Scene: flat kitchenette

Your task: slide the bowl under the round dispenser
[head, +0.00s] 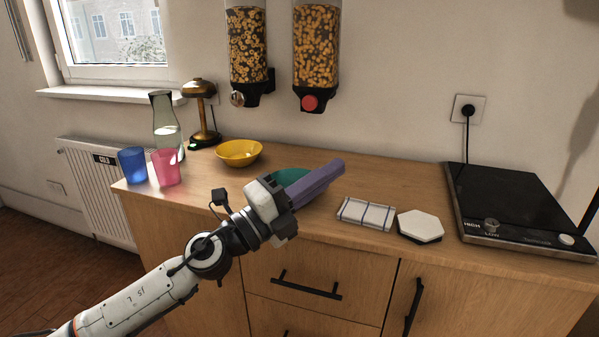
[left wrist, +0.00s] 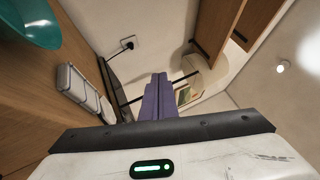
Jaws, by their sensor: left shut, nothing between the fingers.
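A yellow bowl (head: 240,152) stands upright on the counter, near the wall and roughly below the left dispenser (head: 248,45). A teal bowl (head: 289,176) sits to its right, partly hidden behind my left gripper; it also shows at the upper left of the left wrist view (left wrist: 28,22). Two cereal dispensers hang on the wall; the left one has a metallic knob, the right one (head: 316,45) a red knob. I cannot tell surely which is the round one. My left gripper (head: 338,168), with purple fingers, is shut and empty in front of the teal bowl; contact is unclear.
A folded checked cloth (head: 366,214), a white hexagonal piece (head: 420,225) and a black hob (head: 520,210) lie to the right. Blue (head: 132,165) and pink (head: 166,167) cups, a glass carafe (head: 165,125) and a brass lamp (head: 203,110) stand left. Counter behind the cloth is clear.

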